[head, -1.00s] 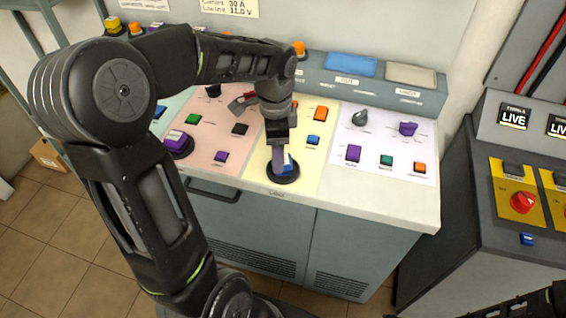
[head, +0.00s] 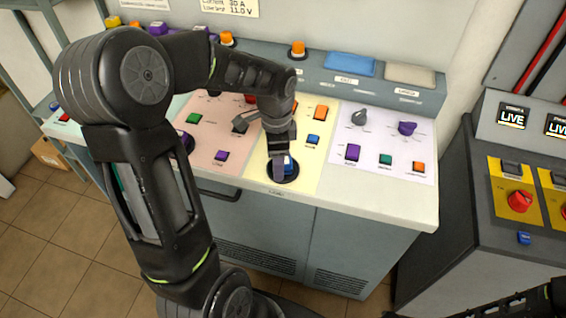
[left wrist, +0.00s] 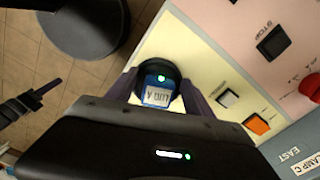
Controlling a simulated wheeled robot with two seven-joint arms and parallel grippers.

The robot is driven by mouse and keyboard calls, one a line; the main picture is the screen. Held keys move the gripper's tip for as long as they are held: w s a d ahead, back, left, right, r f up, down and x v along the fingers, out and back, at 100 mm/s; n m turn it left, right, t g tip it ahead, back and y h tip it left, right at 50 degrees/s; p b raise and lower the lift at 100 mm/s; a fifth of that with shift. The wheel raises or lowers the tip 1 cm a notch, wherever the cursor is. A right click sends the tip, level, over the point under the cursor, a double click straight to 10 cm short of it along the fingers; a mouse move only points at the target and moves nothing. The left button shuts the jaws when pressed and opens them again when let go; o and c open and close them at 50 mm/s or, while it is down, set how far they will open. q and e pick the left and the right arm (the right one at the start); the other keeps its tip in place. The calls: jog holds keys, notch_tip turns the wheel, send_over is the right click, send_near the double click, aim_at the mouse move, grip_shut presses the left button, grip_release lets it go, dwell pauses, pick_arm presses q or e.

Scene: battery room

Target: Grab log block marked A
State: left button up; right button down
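A blue block (left wrist: 157,88) with a white label sits on a round black base on the yellow panel. Its label is upside down in the left wrist view and seems to read LOG A. In the head view the block (head: 290,163) shows partly behind my left gripper (head: 280,168). The left gripper's fingers stand on either side of the block in the left wrist view (left wrist: 158,92), with dark gaps beside it, so it looks open. A dark part of my right arm shows at the lower right of the head view; its fingers are not clear.
Around the block are an orange switch (head: 320,112), a small blue button (head: 313,140) and a purple button (head: 222,155). The white panel (head: 390,170) on the right carries knobs and buttons. A grey cabinet (head: 450,230) with LIVE displays stands farther right.

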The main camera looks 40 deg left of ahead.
pick_arm(q)
grip_shut()
dwell(0.4)
jog(key=shift+r, duration=0.1)
notch_tip(320, 180, up, 10)
jog(key=shift+f+b, duration=0.1)
jog(key=shift+b, duration=0.55)
dwell(0.3)
